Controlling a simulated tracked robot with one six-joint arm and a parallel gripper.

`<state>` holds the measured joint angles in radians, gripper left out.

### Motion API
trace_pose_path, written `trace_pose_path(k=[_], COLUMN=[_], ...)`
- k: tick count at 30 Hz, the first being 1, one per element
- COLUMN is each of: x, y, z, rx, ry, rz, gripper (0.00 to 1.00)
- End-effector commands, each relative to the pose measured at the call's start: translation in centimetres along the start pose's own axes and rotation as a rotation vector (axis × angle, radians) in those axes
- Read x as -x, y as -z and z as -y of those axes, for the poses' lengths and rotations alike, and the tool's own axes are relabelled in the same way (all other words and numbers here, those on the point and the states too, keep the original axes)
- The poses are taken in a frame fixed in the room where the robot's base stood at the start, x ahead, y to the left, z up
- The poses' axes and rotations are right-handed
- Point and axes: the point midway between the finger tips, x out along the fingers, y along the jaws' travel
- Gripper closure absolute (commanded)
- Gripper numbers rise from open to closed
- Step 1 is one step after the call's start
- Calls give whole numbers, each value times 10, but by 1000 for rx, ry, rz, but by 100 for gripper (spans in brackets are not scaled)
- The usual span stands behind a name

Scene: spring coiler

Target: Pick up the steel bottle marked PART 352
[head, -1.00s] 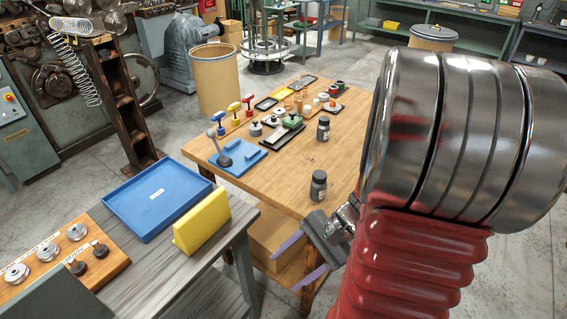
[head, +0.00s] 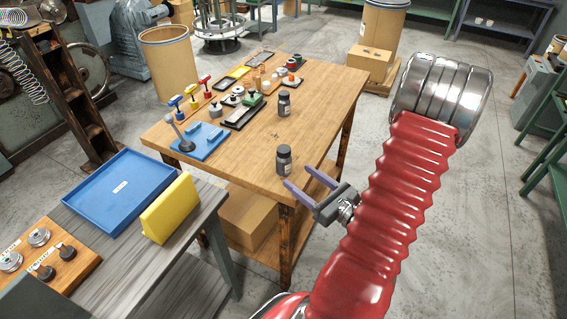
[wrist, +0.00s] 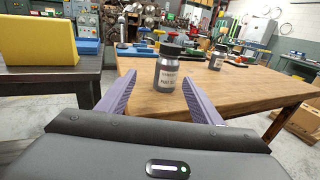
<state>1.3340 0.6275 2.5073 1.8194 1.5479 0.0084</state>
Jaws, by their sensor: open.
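A dark steel bottle (head: 284,160) with a black cap stands upright near the front edge of the wooden table. In the wrist view this bottle (wrist: 168,75) has a pale label that starts "PART"; its number is too small to read surely. A similar bottle (head: 284,103) stands farther back; it shows at the right in the wrist view (wrist: 216,60), its label unreadable. My gripper (head: 300,179) is open and empty just off the table's front edge, its purple fingers pointing at the nearer bottle. In the wrist view that bottle appears between the fingertips (wrist: 159,74), seemingly beyond them.
Left of the bottles are a blue stand (head: 200,141), a black tray (head: 243,113) and several small parts. A grey bench (head: 185,260) at the front left holds a blue tray (head: 122,188) and a yellow block (head: 170,208). Bare tabletop lies right of the bottles.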

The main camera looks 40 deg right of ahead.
Motion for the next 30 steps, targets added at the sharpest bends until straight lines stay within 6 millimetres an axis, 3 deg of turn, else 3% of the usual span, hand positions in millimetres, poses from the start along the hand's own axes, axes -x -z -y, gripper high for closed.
trace_pose_path(k=[4, 16, 30], x=[0, -5, -51], y=[-6, -6, -7], z=[8, 8, 9], rx=[-1, 1, 2], ry=[33, 30, 27], rz=[22, 21, 22], gripper=[40, 40, 40])
